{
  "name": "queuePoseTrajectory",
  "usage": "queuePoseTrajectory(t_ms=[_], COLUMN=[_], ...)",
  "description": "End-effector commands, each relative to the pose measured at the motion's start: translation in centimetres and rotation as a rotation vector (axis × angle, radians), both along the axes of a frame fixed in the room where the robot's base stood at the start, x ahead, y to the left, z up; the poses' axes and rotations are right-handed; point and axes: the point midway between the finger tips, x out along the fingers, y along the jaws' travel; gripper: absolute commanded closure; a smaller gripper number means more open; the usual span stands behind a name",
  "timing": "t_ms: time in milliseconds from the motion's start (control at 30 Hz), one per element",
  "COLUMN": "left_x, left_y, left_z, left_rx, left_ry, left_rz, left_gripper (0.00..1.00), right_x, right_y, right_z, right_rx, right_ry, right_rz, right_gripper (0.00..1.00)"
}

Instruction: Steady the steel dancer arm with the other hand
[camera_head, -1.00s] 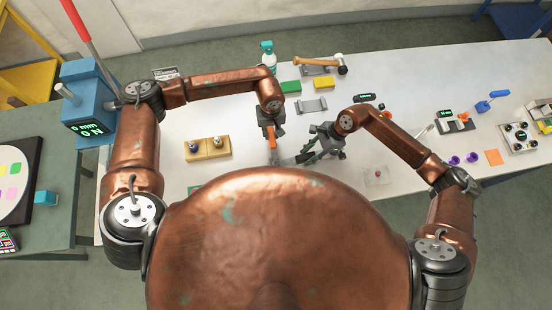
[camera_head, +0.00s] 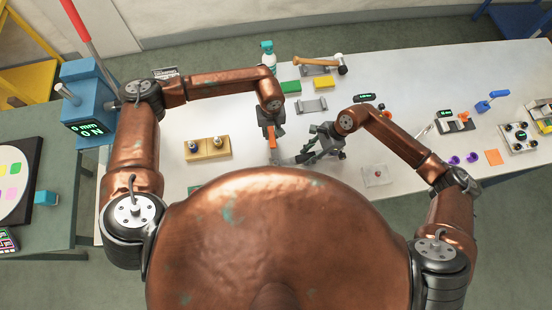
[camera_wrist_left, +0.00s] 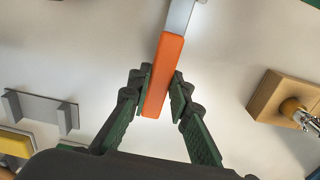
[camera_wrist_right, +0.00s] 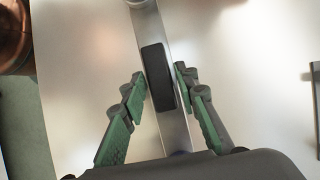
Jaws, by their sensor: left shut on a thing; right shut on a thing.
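My left gripper (camera_head: 271,138) is shut on an orange handle, which also shows in the left wrist view (camera_wrist_left: 165,75). A flat steel bar (camera_wrist_left: 180,16) runs on from the handle's far end. My right gripper (camera_head: 304,156) is lower and to the right of the left one. In the right wrist view, its fingers close on the black pad (camera_wrist_right: 158,76) of a steel dancer arm (camera_wrist_right: 146,25). I cannot tell whether the bar at the orange handle is the same piece. My grippers hide much of it in the head view.
A wooden block (camera_head: 206,148) with two knobs stands left of my left gripper. A clear plate (camera_head: 376,176) is at right. White table is free between them.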

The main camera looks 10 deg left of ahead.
Motion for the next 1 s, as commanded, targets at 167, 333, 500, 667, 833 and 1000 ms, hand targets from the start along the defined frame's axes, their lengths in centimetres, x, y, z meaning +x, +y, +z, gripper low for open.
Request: queuePoseTrajectory(t_ms=[167, 333, 500, 667, 833, 1000], left_x=[0.1, 0.9, 1.8, 2.5, 3.2, 3.9], left_y=[0.0, 0.2, 0.4, 0.7, 0.9, 1.1], left_z=[0.0, 0.0, 0.1, 0.1, 0.0, 0.0], left_rx=[-0.001, -0.001, 0.000, 0.000, 0.000, 0.000], left_ry=[0.001, 0.000, -0.003, -0.003, -0.002, 0.000], left_rz=[-0.001, 0.000, 0.001, 0.001, 0.000, -0.001], left_gripper=[1.00, 1.00, 1.00, 1.00, 1.00, 1.00], right_x=[0.0, -0.1, -0.2, -0.2, -0.2, -0.2], right_y=[0.0, 0.0, 0.0, 0.0, 0.0, 0.0], right_z=[-0.1, -0.1, -0.1, -0.1, -0.2, -0.2], right_rx=[-0.001, -0.002, -0.002, -0.002, -0.002, -0.002], right_ry=[0.001, 0.001, 0.002, 0.004, 0.005, 0.006], right_rz=[0.000, 0.001, 0.003, 0.002, 0.002, 0.001], right_gripper=[1.00, 1.00, 1.00, 1.00, 1.00, 1.00])
